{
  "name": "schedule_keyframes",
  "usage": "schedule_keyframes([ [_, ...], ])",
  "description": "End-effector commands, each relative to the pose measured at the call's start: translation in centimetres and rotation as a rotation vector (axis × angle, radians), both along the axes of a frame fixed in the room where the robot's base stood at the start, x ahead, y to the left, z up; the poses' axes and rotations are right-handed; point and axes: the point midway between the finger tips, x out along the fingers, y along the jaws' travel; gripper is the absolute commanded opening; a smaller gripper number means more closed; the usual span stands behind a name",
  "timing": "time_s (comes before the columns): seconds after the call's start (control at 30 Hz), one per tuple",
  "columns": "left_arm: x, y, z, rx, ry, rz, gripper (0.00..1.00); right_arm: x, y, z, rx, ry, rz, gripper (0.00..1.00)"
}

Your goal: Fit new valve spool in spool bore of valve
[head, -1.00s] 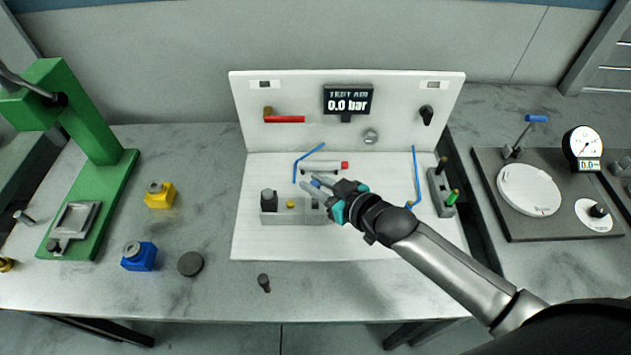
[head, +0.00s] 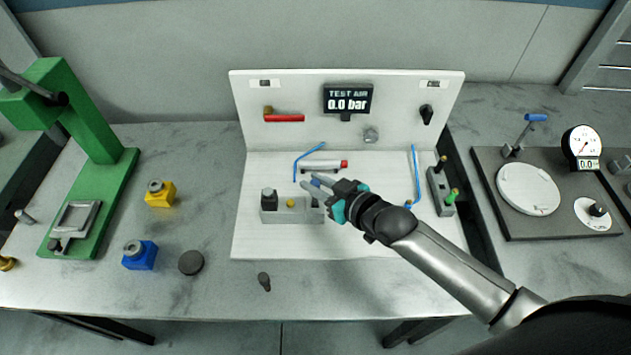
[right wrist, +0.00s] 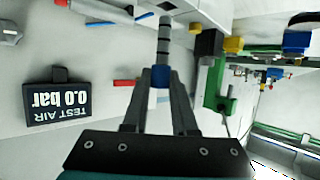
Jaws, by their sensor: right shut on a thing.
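The valve (head: 290,216) is a grey block on the white board in the head view, with a black cube on its left end and a yellow button on top. My right gripper (head: 313,183) is just above the block's right end. It is shut on the new valve spool, whose blue end (right wrist: 160,77) sits between the fingertips in the right wrist view. The spool's grey, dark-banded shaft (right wrist: 165,40) points away from the fingers towards the block. My left gripper is not in view.
A silver cylinder with a red end (head: 324,166) and a blue tube (head: 307,159) lie close behind the gripper. A grey holder (head: 441,192) stands right. A display (head: 347,99) reads 0.0 bar. A dark peg (head: 264,282) stands in front on the bench.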

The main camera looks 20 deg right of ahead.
Motion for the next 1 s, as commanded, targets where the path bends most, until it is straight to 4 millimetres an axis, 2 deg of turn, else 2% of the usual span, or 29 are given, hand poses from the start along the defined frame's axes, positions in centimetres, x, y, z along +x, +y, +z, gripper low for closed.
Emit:
schedule_keyframes([
  [1.0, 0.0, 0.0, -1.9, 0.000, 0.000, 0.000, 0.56, 0.0, 0.0, -2.6, 0.000, -0.001, 0.000, 0.00],
])
